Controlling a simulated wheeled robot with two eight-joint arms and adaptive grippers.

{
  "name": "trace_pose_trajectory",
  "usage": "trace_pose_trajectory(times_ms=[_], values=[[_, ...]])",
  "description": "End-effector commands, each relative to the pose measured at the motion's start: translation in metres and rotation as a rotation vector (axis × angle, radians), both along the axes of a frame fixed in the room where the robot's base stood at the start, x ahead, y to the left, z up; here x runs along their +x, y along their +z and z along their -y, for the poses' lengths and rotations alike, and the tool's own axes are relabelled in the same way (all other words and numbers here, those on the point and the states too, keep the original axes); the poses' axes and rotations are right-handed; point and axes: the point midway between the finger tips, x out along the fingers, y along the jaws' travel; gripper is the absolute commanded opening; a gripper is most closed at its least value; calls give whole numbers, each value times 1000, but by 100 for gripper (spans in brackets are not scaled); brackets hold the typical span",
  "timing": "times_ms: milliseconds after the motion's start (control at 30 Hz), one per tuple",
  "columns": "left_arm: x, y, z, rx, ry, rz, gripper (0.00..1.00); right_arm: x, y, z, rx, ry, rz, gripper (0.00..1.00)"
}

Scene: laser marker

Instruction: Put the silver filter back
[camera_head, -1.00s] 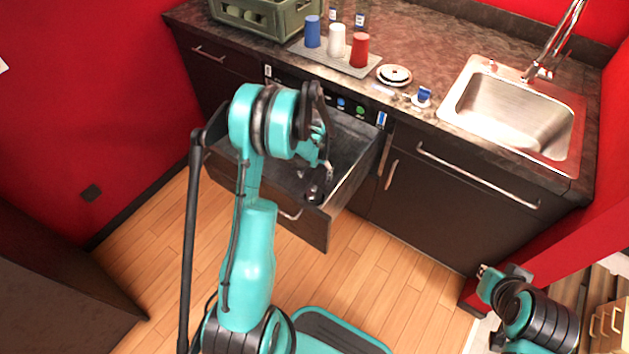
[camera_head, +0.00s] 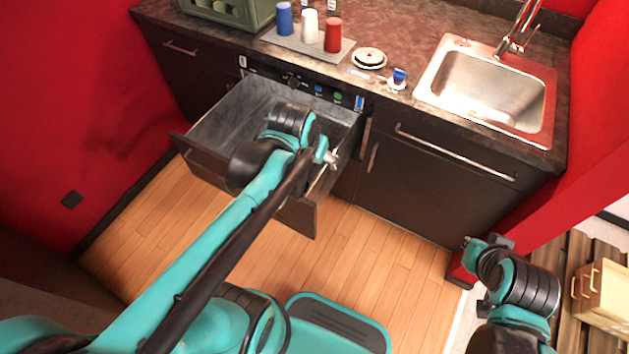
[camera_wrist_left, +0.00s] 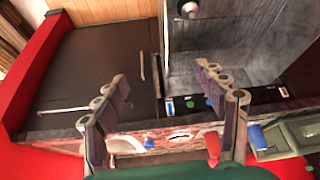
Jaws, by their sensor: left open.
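A small round silver-and-dark piece (camera_wrist_left: 188,9), which looks like the silver filter, lies in the open drawer and is cut by the top edge of the left wrist view. In the head view my arm hides it. The open drawer (camera_head: 232,115) is below the counter. My left gripper (camera_head: 331,158) is above the drawer's right side, open and empty. In the left wrist view its fingers are spread (camera_wrist_left: 160,72), apart from the silver piece. My right gripper (camera_head: 472,243) is at the lower right, away from the drawer; its finger state is unclear.
The counter holds a green crate (camera_head: 228,12), a tray (camera_head: 290,44) with blue, white and red cups, a stack of round discs (camera_head: 369,58) and a small blue-topped item (camera_head: 399,77). The sink (camera_head: 488,88) is on the right. Knobs line the panel above the drawer.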

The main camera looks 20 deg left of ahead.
Motion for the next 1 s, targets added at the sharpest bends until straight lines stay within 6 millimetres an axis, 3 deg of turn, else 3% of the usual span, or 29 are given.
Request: trace_pose_trajectory(times_ms=[100,300,1000], values=[[-33,6,16,0,-29,73,71,0,0,0,0,0,0,0],[-62,6,29,-2,-57,156,71,0,0,0,0,0,0,0],[-68,6,32,-4,-63,175,71,0,0,0,0,0,0,0]])
